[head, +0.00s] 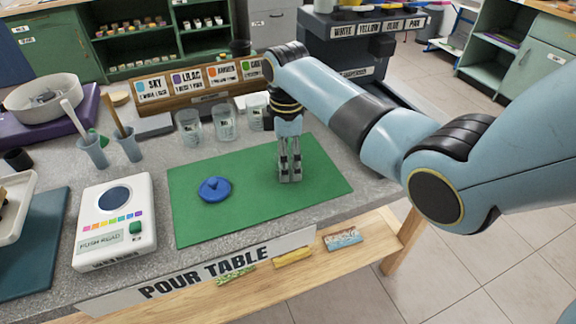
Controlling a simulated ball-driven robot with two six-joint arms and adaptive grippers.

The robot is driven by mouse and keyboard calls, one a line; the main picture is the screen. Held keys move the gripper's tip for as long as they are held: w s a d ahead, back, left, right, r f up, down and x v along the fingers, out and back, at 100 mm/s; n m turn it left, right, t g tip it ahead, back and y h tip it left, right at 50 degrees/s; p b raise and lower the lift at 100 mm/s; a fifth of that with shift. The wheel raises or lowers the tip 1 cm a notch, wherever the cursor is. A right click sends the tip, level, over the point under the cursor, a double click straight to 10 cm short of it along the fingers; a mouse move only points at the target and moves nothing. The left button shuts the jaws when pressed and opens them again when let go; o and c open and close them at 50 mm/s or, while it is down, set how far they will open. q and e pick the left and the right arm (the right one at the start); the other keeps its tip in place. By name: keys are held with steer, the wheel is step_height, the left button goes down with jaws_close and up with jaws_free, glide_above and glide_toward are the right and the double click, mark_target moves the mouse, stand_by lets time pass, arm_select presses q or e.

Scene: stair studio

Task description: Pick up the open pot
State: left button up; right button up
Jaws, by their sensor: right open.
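My right gripper (290,172) points down over the right part of the green mat (235,221), its fingers apart, with nothing clearly visible between them. A small round blue piece with a knob, like a lid (214,189), lies on the mat to the left of the gripper. I cannot pick out an open pot for certain; one could be hidden behind the gripper. My left gripper is not in view.
Clear glass beakers (189,127) stand behind the mat, before a wooden rack with labelled cards (187,84). A white scale (116,222) stands left of the mat, with two blue cups holding sticks (93,152) behind it. The mat's front is clear.

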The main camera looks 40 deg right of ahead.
steer(key=shift+f, duration=1.5)
steer(key=c, duration=1.5)
